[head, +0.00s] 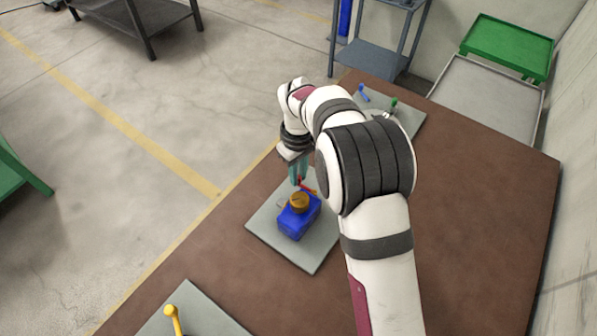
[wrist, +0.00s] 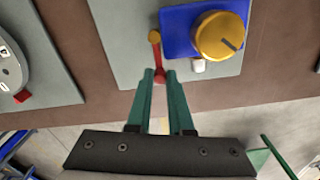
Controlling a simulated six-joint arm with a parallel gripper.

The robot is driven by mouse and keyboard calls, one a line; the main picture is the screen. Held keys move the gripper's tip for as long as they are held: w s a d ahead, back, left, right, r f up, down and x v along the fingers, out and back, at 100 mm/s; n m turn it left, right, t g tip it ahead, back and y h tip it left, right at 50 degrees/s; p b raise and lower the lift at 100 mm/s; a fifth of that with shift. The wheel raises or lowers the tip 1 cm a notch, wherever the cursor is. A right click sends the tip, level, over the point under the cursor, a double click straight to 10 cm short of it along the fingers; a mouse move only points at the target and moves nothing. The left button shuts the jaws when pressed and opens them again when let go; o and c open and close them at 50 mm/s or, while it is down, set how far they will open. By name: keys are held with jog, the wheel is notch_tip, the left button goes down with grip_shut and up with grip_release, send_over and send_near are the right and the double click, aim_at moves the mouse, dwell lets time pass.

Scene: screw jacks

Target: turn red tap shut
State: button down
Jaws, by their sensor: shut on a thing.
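The red tap (wrist: 157,60) is a thin red-orange lever with a red end, beside a blue box with a yellow-orange knob. In the head view the red tap (head: 309,189) shows just behind the knob, partly covered by the fingers. My gripper (wrist: 159,76) has two teal fingers, one on each side of the lever's red end, shut on it. In the head view my gripper (head: 298,178) reaches down to the lever from above.
The blue box (head: 297,222) with its orange knob (head: 299,200) stands on a grey plate (head: 268,233), close to the fingers. A yellow lever (head: 172,314) stands on a plate at the front. Blue (head: 363,92) and green (head: 393,103) levers stand farther back. The brown table's right side is clear.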

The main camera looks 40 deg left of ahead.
jog(key=c, duration=0.8)
grip_release()
notch_tip(320, 180, up, 16)
jog(key=shift+f, duration=0.1)
